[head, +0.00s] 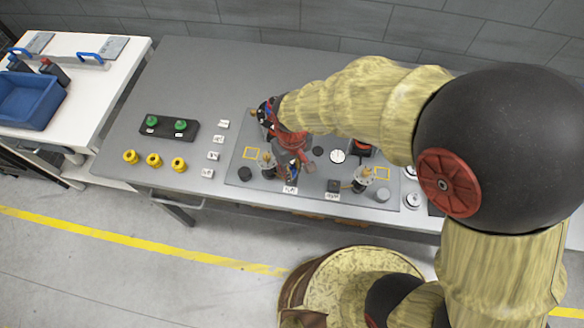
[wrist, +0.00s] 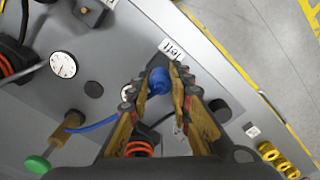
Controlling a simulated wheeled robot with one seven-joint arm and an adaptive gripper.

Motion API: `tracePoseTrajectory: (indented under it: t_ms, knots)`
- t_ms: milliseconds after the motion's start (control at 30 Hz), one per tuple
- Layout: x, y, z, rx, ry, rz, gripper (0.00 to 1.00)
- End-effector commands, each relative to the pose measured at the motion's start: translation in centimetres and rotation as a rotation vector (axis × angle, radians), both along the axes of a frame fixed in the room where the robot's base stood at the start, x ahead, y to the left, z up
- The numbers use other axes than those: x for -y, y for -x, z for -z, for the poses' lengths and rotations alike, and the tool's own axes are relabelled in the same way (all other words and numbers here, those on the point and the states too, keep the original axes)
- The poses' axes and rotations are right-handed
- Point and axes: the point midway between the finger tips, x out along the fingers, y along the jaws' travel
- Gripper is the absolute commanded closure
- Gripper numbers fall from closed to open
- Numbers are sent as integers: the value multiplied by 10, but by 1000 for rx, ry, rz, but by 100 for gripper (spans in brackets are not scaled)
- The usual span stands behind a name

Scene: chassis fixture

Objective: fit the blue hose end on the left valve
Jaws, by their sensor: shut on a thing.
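My gripper (head: 292,172) is over the grey plate, just behind the "left" label (head: 290,189). In the wrist view my gripper (wrist: 160,72) is shut on the blue hose end (wrist: 158,80), with the same label (wrist: 172,50) just beyond the fingertips. A thin blue hose (wrist: 95,125) runs back toward a brass fitting with a green tip (wrist: 38,164). A brass valve (head: 267,162) stands left of my gripper in the head view. The fingers hide most of that area in the wrist view. I cannot tell whether the hose end touches a valve.
Another brass valve (head: 362,178) stands near the "right" label (head: 332,196). A white gauge (head: 338,156) and black knobs (head: 245,173) rise from the plate. The table's back left is clear.

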Motion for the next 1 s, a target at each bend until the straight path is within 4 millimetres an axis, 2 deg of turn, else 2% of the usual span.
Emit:
tracePoseTrajectory:
  t_ms: [567,1000]
  knots:
    - [0,0,1,0,0,0,100]
    - [0,0,18,-1,1,0,100]
